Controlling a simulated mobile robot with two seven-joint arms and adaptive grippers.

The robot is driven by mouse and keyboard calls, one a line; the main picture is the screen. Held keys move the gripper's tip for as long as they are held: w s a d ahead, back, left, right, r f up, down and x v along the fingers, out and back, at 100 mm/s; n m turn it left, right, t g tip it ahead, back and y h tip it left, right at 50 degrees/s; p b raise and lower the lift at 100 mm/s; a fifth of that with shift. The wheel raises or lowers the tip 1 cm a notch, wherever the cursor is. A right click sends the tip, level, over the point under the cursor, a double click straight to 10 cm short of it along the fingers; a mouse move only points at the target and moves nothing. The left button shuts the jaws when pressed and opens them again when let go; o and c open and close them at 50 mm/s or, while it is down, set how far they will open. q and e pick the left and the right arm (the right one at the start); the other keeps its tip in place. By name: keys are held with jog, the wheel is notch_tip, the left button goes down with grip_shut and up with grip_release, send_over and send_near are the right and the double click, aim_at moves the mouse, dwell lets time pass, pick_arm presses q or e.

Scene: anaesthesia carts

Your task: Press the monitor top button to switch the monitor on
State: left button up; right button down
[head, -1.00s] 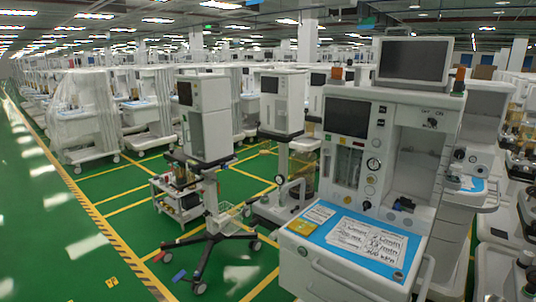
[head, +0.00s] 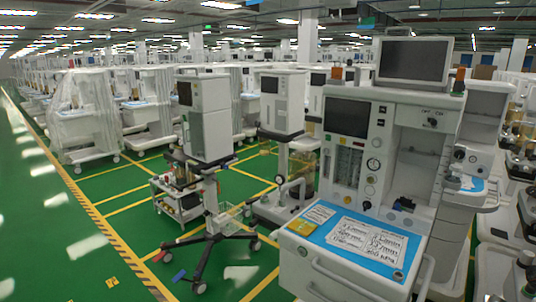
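A monitor (head: 413,61) with a dark screen in a pale frame stands on top of the near anaesthesia cart (head: 418,113) at the right. A second dark screen (head: 347,117) is set into the cart's upper left front. Small buttons or knobs sit beside this lower screen, too small to read. I cannot make out a button on the top monitor. Neither of my grippers shows in the head view.
The cart's blue work surface (head: 355,238) holds printed cards. A wheeled stand (head: 209,232) with a grey-white unit stands to its left. More carts fill the background. Green floor (head: 60,225) is clear at the left.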

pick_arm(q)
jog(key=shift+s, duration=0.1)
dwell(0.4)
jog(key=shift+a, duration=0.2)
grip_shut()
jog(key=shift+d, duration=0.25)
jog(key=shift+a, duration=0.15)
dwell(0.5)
